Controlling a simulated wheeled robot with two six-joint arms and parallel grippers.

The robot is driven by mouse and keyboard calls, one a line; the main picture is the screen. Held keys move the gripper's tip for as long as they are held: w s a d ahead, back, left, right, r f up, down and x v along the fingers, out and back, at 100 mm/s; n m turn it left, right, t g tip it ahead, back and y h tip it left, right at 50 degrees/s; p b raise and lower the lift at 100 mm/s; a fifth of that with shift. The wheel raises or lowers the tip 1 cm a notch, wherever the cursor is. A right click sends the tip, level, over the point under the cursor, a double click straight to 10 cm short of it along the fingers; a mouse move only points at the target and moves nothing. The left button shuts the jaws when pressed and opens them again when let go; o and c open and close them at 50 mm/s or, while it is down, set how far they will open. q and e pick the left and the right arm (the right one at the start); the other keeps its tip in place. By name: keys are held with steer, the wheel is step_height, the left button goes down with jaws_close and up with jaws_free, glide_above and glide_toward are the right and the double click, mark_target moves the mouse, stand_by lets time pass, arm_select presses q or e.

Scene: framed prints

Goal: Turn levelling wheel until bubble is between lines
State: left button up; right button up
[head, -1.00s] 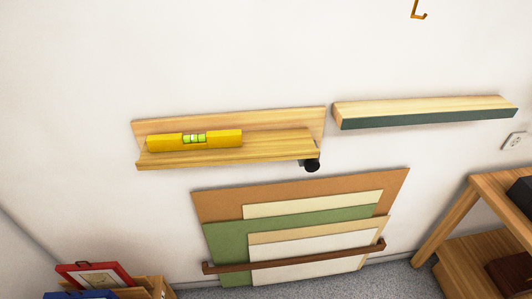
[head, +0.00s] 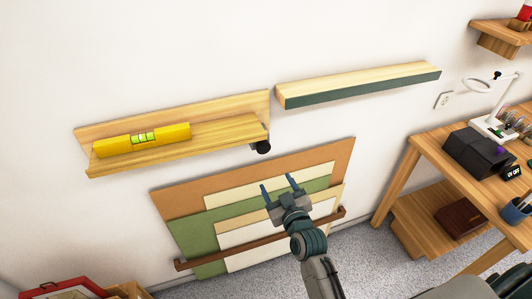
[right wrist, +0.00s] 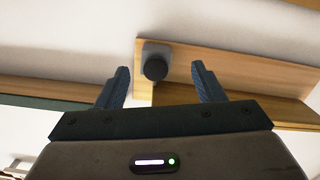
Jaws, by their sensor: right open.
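A yellow spirit level (head: 142,139) with a green vial (head: 144,137) lies on the left wooden ledge (head: 180,146) on the wall. The bubble is too small to place against the lines. The black levelling wheel (head: 262,147) sits under the ledge's right end; it also shows in the right wrist view (right wrist: 156,69), beyond and between the fingers. My right gripper (head: 279,184) is open and empty, below the wheel and apart from it, in front of the leaning boards. It also shows in the right wrist view (right wrist: 162,84). My left gripper is not in view.
A second ledge with a dark green front (head: 360,88) is on the wall to the right. Leaning boards (head: 180,208) stand behind a brown rail (head: 225,252). A wooden desk (head: 430,150) with a lamp and black box stands at right.

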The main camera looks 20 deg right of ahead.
mark_target(265, 150)
steer(key=shift+t, duration=0.4)
steer(key=w+r+p, duration=0.1)
steer(key=w, duration=0.2)
steer(key=w+r+p, duration=0.1)
steer(key=w, duration=0.2)
steer(key=w+r+p, duration=0.2)
steer(key=w, duration=0.1)
steer(key=shift+w+a, duration=0.1)
steer(key=shift+w, duration=0.1)
steer(key=shift+w+f, duration=0.15)
steer(key=shift+w, duration=0.45)
steer(key=c, duration=1)
steer(key=shift+o, duration=0.2)
